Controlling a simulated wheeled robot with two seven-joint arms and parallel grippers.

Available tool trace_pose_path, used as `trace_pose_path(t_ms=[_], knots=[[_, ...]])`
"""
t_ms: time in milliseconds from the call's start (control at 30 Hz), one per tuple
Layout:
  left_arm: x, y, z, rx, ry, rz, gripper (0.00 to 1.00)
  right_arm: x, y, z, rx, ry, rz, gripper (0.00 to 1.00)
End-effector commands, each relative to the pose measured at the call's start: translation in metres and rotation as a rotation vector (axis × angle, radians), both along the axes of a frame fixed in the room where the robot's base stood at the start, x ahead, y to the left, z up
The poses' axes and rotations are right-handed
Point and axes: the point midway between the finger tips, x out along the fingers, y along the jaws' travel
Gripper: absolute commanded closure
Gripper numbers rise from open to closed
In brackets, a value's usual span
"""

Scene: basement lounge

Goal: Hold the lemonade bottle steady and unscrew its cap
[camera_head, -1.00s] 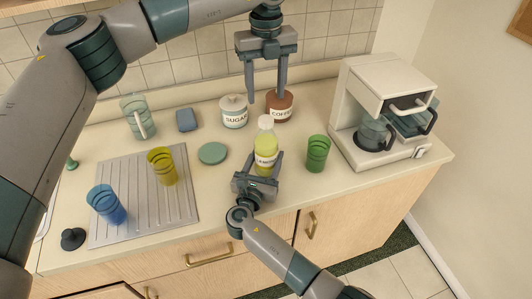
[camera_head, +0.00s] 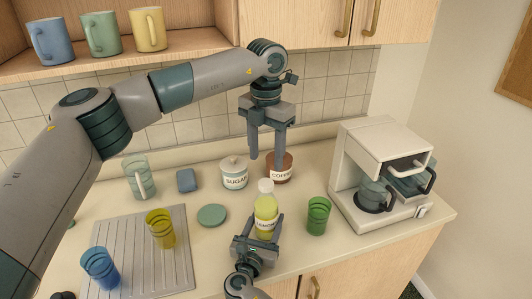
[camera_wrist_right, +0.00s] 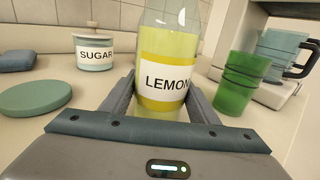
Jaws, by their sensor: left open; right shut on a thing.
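The lemonade bottle (camera_head: 265,212) stands upright on the counter, yellow liquid inside, with a pale cap (camera_head: 265,186) on top. My right gripper (camera_head: 262,225) is shut on the bottle's lower body from the front. In the right wrist view the bottle (camera_wrist_right: 168,60) stands between my fingers, its label partly showing; its top is out of that picture. My left gripper (camera_head: 266,164) points down, open and empty, above and behind the cap, in front of the coffee jar. Its fingertips appear apart from the cap.
The sugar jar (camera_head: 234,174) and coffee jar (camera_head: 280,170) stand behind the bottle. A green glass (camera_head: 317,215) is close on its right, the coffee machine (camera_head: 378,172) farther right. A green disc (camera_head: 212,215) lies left, near the drainboard (camera_head: 184,270) with yellow and blue glasses.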

Motion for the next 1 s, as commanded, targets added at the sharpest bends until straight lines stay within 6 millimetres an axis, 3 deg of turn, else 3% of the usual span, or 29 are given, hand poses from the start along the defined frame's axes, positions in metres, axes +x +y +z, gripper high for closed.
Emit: trace_pose_path(t_ms=[1000], knots=[[-0.0001,-0.0002,0.0002,-0.001,0.0,-1.576,0.5,-0.0003,0.0,-0.0007,-0.001,0.001,0.0,1.0]])
